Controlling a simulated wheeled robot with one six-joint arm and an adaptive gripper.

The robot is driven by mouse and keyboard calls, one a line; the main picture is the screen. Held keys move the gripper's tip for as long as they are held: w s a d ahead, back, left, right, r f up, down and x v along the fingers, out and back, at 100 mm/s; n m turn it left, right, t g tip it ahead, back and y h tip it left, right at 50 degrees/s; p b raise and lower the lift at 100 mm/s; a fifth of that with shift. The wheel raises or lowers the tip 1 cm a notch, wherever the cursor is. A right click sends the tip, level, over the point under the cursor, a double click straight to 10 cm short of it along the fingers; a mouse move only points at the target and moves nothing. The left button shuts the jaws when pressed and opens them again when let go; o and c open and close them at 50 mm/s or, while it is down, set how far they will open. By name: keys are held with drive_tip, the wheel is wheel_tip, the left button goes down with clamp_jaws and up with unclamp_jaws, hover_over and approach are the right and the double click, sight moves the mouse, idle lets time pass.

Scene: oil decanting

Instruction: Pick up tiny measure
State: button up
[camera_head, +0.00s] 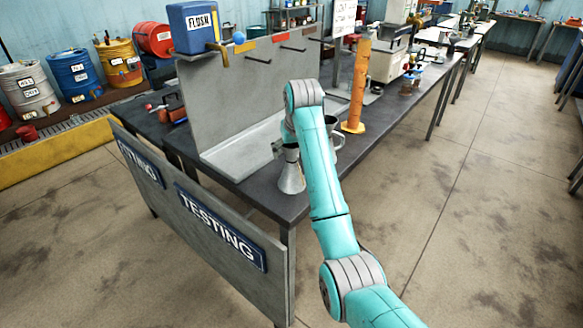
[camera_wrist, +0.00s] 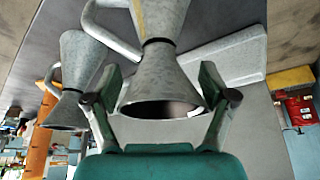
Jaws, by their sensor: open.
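A grey metal measure with a conical, hourglass shape (camera_head: 291,172) stands near the front edge of the dark bench, partly behind my arm. In the wrist view a measure with a flared, dark-mouthed end (camera_wrist: 158,78) and a side handle lies between my fingers. A second similar measure (camera_wrist: 70,75) is to its left; in the head view part of a measure (camera_head: 335,131) shows just behind my arm. I cannot tell which one is the tiny measure. My gripper (camera_wrist: 158,100) is open, its fingers on either side of the flared end, with no clear grip; in the head view my arm hides it.
An orange cylinder (camera_head: 357,85) stands on the bench right of my arm. A grey panel with a tray (camera_head: 235,150) is on the left, with a blue container (camera_head: 193,27) above it. The bench's TESTING board (camera_head: 218,228) faces the front. Open floor lies to the right.

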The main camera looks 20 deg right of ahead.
clamp_jaws()
drive_tip(key=shift+r, duration=0.15)
